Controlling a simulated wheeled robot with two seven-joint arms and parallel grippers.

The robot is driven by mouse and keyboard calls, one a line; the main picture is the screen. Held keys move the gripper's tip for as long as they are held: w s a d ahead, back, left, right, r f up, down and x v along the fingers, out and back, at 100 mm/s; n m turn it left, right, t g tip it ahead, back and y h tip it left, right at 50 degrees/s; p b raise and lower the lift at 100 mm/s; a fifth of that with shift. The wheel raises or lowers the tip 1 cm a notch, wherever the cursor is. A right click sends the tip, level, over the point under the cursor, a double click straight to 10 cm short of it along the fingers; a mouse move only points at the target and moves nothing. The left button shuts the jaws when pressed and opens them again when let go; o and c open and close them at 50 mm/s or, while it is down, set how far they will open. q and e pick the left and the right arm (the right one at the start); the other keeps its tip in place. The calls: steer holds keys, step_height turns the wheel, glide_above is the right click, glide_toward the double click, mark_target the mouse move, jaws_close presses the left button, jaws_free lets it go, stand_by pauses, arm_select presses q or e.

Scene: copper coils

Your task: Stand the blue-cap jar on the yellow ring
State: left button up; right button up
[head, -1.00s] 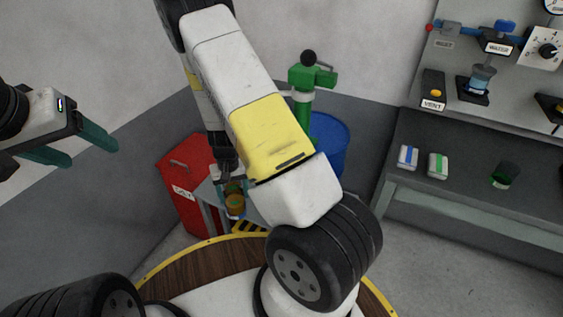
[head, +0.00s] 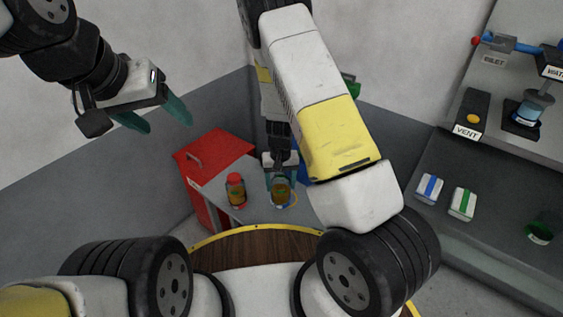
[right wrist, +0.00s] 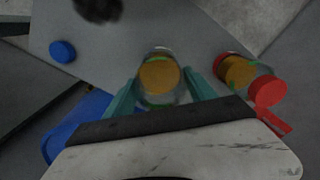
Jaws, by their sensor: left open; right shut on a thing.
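A small clear jar with amber contents (head: 281,191) is between the fingers of my right gripper (head: 280,176), which is shut on it. It also shows in the right wrist view (right wrist: 158,75); I cannot make out a cap colour on it. It looks upright, at or just above the small grey table. Part of a yellow ring (head: 294,198) shows beside its base; the rest is hidden, and I cannot tell whether they touch. A red-cap jar (head: 235,190) stands to the left on the table. My left gripper (head: 155,120) is open and empty, high at the left.
The grey table (head: 255,210) stands beside a red cabinet (head: 212,160). A small round blue thing (right wrist: 62,51) lies on the grey surface in the right wrist view. A bench (head: 480,215) with small blocks is at the right. My right arm hides part of the back.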

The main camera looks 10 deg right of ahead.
steer(key=shift+w+d+f, duration=0.4)
steer(key=shift+w+f, duration=0.25)
steer(key=shift+w, duration=0.1)
steer(key=shift+w+d+f, duration=0.45)
steer(key=shift+w+f, duration=0.25)
steer(key=shift+w, duration=0.05)
steer(key=shift+w+d+f, duration=0.4)
steer(key=shift+w+f, duration=0.25)
steer(key=shift+w, duration=0.1)
steer(key=shift+f, duration=0.2)
steer(key=o, duration=1.6)
steer(key=shift+r, duration=0.1)
step_height(320, 180, up, 12)
steer(key=shift+r, duration=0.1)
